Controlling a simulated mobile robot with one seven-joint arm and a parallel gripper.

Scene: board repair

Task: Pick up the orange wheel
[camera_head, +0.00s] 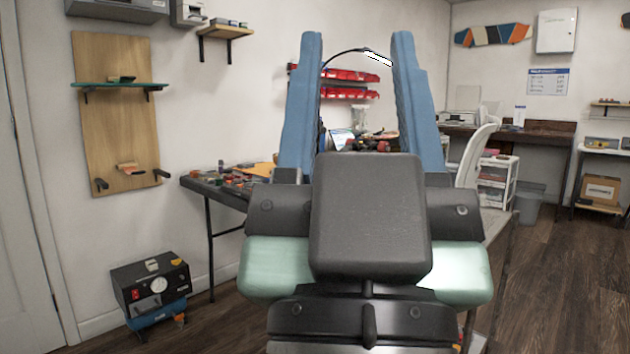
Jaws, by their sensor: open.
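My gripper (356,36) fills the middle of the view, close to the camera. Its two blue fingers point up and stand wide apart, with nothing held between them. A dark worktable (203,184) stands beyond it, partly hidden by the gripper. Several small coloured parts (238,178), some reddish or orange, lie on its left part. They are too small to tell which, if any, is the orange wheel. A flat orange-yellow piece (262,169) lies near them. The gripper is apart from all of these.
A black box with a gauge (152,290) stands on the floor at left. Red bins (350,75) and a lamp (378,58) show between the fingers. A white chair (474,158) is right of the table. Wooden floor (540,270) is open at right.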

